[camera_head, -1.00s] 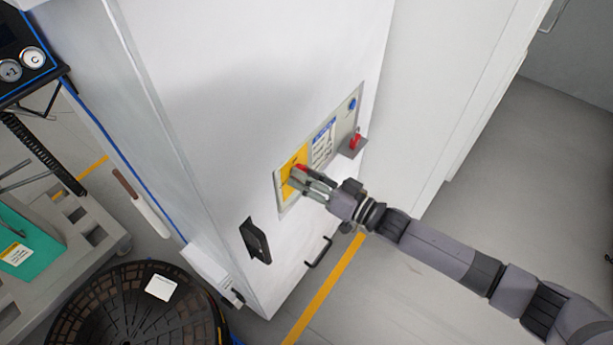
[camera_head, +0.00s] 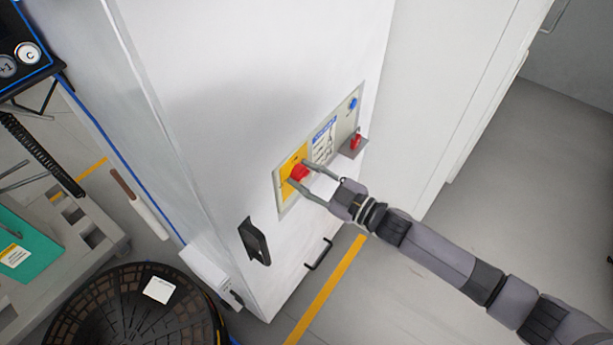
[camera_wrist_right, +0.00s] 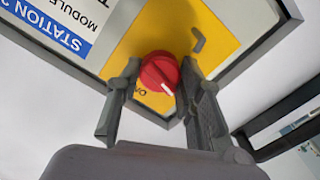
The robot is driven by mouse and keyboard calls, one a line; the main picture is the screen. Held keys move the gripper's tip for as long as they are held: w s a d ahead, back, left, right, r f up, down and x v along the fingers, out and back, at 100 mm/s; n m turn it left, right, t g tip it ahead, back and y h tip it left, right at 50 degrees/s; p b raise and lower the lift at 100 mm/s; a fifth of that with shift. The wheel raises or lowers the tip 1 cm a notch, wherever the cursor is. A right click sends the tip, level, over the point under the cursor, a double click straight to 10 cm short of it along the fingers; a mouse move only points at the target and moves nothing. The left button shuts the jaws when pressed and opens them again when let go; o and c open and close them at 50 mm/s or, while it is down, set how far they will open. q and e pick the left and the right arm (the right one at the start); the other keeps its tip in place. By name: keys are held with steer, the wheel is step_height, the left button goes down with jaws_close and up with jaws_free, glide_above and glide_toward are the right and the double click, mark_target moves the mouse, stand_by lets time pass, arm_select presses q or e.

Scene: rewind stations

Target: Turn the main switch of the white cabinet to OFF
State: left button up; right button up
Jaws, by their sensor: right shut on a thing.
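The white cabinet (camera_head: 240,90) fills the middle of the head view. Its main switch (camera_head: 299,171) is a red round knob on a yellow plate (camera_head: 285,180). In the wrist view the red knob (camera_wrist_right: 160,73) has a white line pointing to the lower right. Small upside-down letters beside it are partly hidden. My right gripper (camera_head: 297,173) has one finger on each side of the knob, and is shut on it. In the wrist view the fingers (camera_wrist_right: 159,78) flank the knob at left and right. My left gripper is not in view.
A red padlock-like item (camera_head: 355,140) sits on a small shelf right of the plate. A black handle (camera_head: 254,241) sticks out of the cabinet below left. A round black reel (camera_head: 120,310) stands at the lower left. The floor at right is clear.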

steer(key=shift+n, duration=1.2)
steer(key=o, duration=1.2)
steer(key=shift+c, duration=0.2)
steer(key=v, duration=1.2)
